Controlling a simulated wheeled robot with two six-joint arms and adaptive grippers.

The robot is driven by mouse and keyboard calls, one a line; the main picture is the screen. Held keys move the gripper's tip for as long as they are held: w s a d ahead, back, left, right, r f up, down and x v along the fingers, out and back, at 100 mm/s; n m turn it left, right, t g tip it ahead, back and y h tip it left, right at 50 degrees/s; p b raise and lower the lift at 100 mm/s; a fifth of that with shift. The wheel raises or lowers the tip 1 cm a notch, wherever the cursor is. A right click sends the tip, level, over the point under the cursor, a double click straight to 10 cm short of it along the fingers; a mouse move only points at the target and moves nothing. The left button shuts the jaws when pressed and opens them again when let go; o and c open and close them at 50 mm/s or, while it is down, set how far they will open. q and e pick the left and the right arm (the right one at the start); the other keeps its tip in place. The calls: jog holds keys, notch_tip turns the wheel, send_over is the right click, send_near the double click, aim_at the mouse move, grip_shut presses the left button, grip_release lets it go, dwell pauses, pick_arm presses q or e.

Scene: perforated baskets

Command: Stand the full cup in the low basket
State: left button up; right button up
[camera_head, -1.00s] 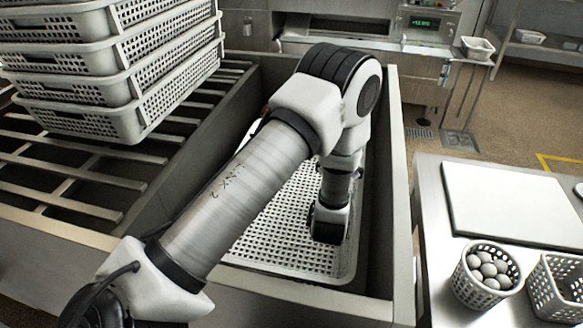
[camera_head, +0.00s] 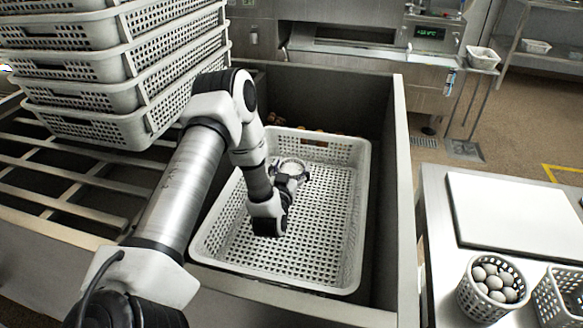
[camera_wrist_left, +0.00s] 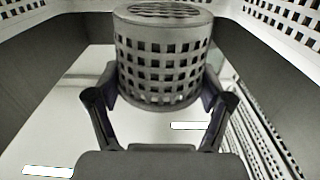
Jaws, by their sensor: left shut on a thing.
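The low basket (camera_head: 340,270) is a pale perforated crate inside the deep metal basin. My left gripper (camera_head: 291,180) is inside its outline in the head view, shut on a perforated cup (camera_head: 291,163). Only the cup's round rim and part of its side show there, and its contents cannot be made out. In the left wrist view, the cup (camera_wrist_left: 160,72) sits between both fingers of the gripper (camera_wrist_left: 158,112), with its slotted end toward the top of the picture. Whether the cup touches the basket floor cannot be told. A second perforated cup (camera_head: 466,298), full of pale egg-like balls, stands on the right-hand table.
A tall stack of baskets (camera_head: 110,80) stands on the slatted rack at the left. Basin walls (camera_head: 402,190) surround the low basket. Brownish round things (camera_head: 272,118) show behind its far rim. A white board (camera_head: 515,220) and another basket (camera_head: 555,300) are on the right-hand table.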

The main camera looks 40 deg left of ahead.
pick_arm(q)
jog(key=shift+r, duration=0.15)
jog(key=shift+f+b, duration=0.45)
jog(key=shift+f, duration=0.15)
jog(key=o, duration=0.8)
